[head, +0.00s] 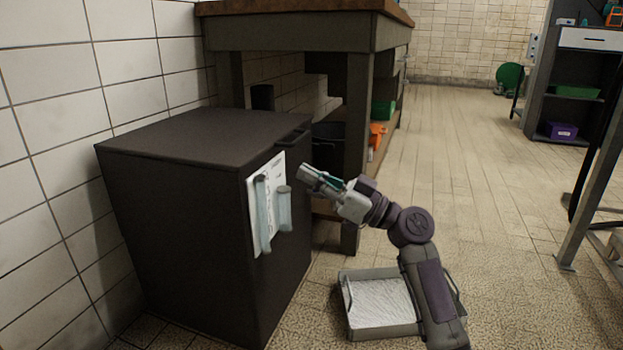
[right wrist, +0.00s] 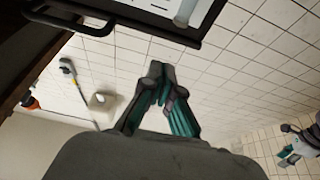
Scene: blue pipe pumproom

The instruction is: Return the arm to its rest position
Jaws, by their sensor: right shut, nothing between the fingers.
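My right arm reaches in from the lower right in the head view. Its gripper (head: 312,176) is shut and empty, just right of a dark cabinet's front and apart from it. In the right wrist view its teal fingers (right wrist: 160,84) meet at the tips with nothing between them. A white and teal part (right wrist: 296,148), which looks like my left gripper, shows at the right edge of the right wrist view. It is too small to tell whether it is open. My left arm is not in the head view.
The dark cabinet (head: 190,180) has a handle (head: 293,136) and a white sheet (head: 262,230) with pale tubes on its front. A grey tray (head: 384,331) with white lining lies on the floor below my arm. A workbench (head: 300,32) stands behind. Floor is clear at centre right.

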